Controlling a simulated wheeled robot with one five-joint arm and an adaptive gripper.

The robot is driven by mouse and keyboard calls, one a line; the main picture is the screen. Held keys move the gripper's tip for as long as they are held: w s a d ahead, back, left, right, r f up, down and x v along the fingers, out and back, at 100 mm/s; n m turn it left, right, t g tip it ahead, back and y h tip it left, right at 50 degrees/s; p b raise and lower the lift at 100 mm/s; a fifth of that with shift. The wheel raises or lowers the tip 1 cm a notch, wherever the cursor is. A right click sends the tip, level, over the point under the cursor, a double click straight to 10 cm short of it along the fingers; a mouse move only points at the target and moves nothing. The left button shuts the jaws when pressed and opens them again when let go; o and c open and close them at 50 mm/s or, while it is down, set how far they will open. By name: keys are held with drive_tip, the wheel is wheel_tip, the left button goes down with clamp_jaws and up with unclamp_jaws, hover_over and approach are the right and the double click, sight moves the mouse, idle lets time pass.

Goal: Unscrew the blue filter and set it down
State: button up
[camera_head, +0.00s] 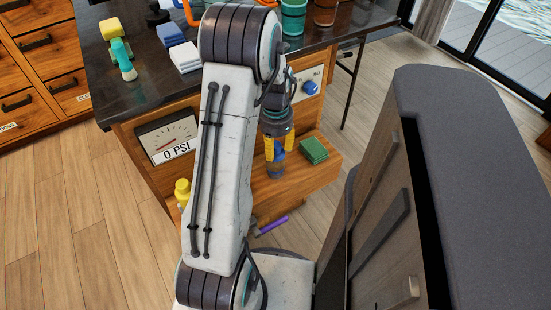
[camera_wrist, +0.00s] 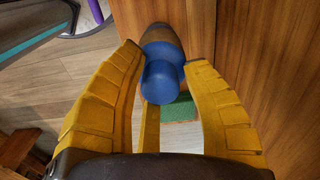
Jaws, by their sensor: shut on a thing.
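The blue filter (camera_wrist: 160,80) shows in the wrist view as a blue cylinder with a wider grey-brown part beyond it. My gripper (camera_wrist: 166,56) has its two yellow fingers on either side of it and is shut on it. In the head view, my gripper (camera_head: 279,153) points down in front of the wooden counter, with the blue filter (camera_head: 278,154) showing between its fingers. A grey end shows below the fingers. I cannot tell whether the filter is still attached to anything.
A green pad (camera_head: 313,150) lies on the low wooden ledge (camera_head: 255,190). A blue knob (camera_head: 310,88) and a gauge (camera_head: 168,138) reading 0 PSI are on the counter front. A yellow bottle (camera_head: 183,192) stands at left.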

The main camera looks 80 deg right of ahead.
drive_tip(key=shift+a+f+n, duration=0.1)
drive_tip(key=shift+f+n, duration=0.1)
drive_tip(key=shift+n, duration=0.1)
drive_tip(key=shift+n, duration=0.8)
drive_tip(key=shift+n, duration=0.9)
drive_tip(key=shift+a+n, duration=0.1)
drive_tip(key=shift+n, duration=0.7)
